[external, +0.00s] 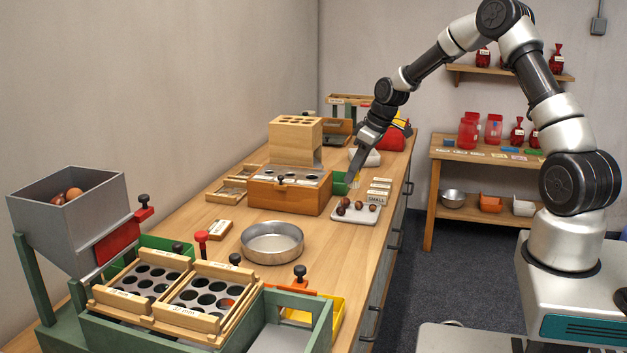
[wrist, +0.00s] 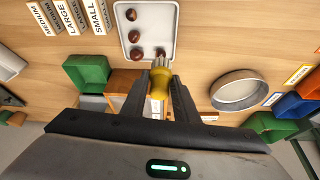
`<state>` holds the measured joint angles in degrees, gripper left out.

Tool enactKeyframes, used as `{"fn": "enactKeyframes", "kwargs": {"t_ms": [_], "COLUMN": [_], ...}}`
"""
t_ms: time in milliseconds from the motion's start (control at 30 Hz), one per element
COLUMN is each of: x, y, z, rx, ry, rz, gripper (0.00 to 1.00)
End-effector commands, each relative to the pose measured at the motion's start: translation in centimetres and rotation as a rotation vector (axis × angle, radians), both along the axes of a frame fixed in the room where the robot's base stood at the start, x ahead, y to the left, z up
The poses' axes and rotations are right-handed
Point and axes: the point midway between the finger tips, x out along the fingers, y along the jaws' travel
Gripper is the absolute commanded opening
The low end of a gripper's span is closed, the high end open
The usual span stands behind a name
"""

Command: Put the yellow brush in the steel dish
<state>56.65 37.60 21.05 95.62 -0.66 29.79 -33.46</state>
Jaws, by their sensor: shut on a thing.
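The yellow brush (wrist: 159,84) is between the two fingertips of my gripper (wrist: 160,98) in the wrist view, with its pale bristle end pointing away from the palm. My gripper (external: 353,178) is shut on it above the counter, close to the white tray of chestnuts. In the external view the brush is small and hard to make out. The round steel dish (external: 272,253) stands on the counter, nearer the external camera than my gripper, and looks empty. It also shows in the wrist view (wrist: 238,104), right of the brush and apart from it.
The white tray (external: 345,219) holds several chestnuts beside label cards (external: 376,201). A wooden box with a holed top (external: 262,190) stands between the gripper and the wall. Wooden sieve trays (external: 150,325) and a grey hopper (external: 50,225) fill the near end. Counter around the dish is mostly clear.

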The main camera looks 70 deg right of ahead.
Motion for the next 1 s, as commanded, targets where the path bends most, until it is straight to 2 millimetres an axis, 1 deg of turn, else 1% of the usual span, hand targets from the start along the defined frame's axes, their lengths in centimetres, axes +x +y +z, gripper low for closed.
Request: {"fn": "enactKeyframes", "kwargs": {"t_ms": [167, 267, 300, 400, 500, 600, 700, 800, 1000], "x": [4.5, 7.6, 8.8, 11.3, 13.3, 14.7, 15.5, 15.9, 16.0], "y": [4.5, 8.3, 9.8, 13.6, 17.2, 19.9, 21.8, 22.8, 23.0], "z": [0.4, 0.7, 0.9, 1.4, 1.9, 2.3, 2.5, 2.6, 2.0], "rx": [0.002, 0.003, 0.002, 0.001, 0.001, 0.000, -0.002, -0.001, 0.000], "ry": [0.005, 0.007, 0.007, 0.007, 0.005, 0.003, 0.001, 0.000, 0.000], "rz": [0.039, 0.064, 0.072, 0.092, 0.110, 0.123, 0.132, 0.135, 0.135], "gripper": [0.05, 0.05, 0.05, 0.05, 0.05, 0.05, 0.05, 0.05, 0.05]}}
